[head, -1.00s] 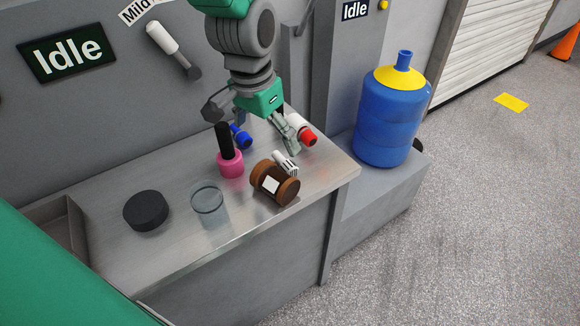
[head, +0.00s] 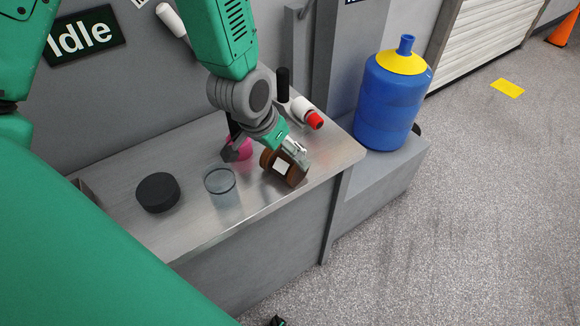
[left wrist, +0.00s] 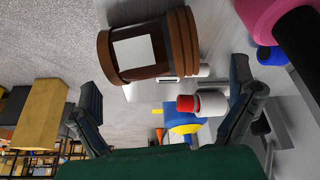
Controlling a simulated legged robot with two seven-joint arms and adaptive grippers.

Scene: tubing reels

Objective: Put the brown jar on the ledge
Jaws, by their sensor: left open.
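The brown jar (head: 287,165), dark with a white label, lies on its side on the metal worktop near its right front edge. It also shows large at the top of the left wrist view (left wrist: 150,48). My left gripper (head: 266,150) is open, just behind and above the jar, with its fingers spread. In the left wrist view its fingertips (left wrist: 165,90) are apart, and the jar lies beyond them, not clasped. Whether a finger touches the jar I cannot tell. A lower grey ledge (head: 370,190) runs right of the worktop.
A blue jug (head: 393,100) with a yellow top stands on the lower ledge. A clear glass cup (head: 221,187) and black puck (head: 158,192) stand left of the jar. A pink bottle (head: 240,148) is partly behind my gripper. A red-capped white bottle (head: 307,112) lies behind the jar.

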